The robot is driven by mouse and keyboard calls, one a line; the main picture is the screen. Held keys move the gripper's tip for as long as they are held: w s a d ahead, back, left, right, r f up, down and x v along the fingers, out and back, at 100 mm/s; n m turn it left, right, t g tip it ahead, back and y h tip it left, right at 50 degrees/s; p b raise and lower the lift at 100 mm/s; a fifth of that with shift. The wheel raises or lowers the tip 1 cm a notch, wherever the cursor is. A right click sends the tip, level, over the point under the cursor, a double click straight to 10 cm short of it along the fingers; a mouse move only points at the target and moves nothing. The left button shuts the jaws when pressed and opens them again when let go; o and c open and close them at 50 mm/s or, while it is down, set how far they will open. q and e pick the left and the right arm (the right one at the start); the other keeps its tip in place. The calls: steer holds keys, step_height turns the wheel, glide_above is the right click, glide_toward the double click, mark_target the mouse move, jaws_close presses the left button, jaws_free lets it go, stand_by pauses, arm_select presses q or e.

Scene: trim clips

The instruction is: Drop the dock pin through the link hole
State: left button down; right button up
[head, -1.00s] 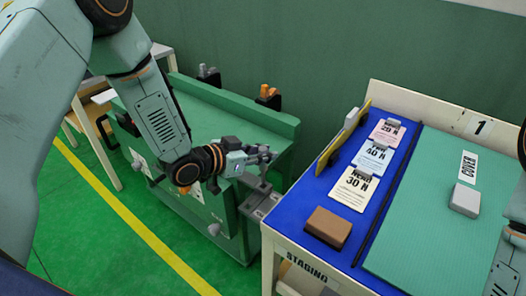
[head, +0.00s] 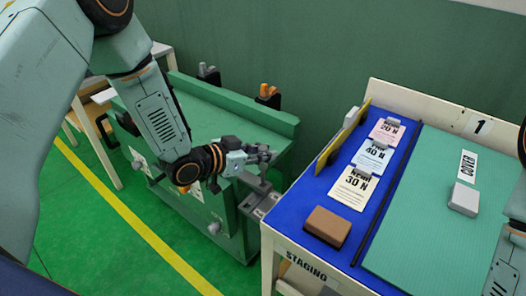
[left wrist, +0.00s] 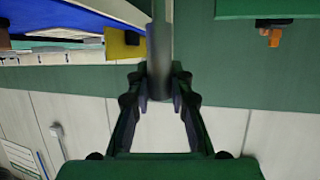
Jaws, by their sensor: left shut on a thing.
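My left gripper (head: 262,155) is above the front right corner of the green cabinet, over grey metal link parts (head: 264,198) that stick out there. In the left wrist view its two dark fingers (left wrist: 160,92) are shut on a grey round rod, the dock pin (left wrist: 159,50). The fingers hide part of the pin, and it cannot be made out clearly in the head view. The link hole cannot be seen. Only part of my right arm shows at the right edge of the head view; its gripper is out of view.
To the right, the staging table (head: 292,208) holds a brown block (head: 327,226), a grey block (head: 464,199), paper cards (head: 355,188) and a yellow upright board (head: 330,154). Open green floor lies left.

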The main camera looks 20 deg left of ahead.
mark_target(263, 180)
stand_by(0.8)
arm_select(q)
steer(key=shift+f+b, duration=2.05)
steer(key=shift+f, duration=1.25)
steer(key=c, duration=1.1)
jaws_free()
steer(key=shift+c, duration=0.2)
steer(key=v, duration=1.2)
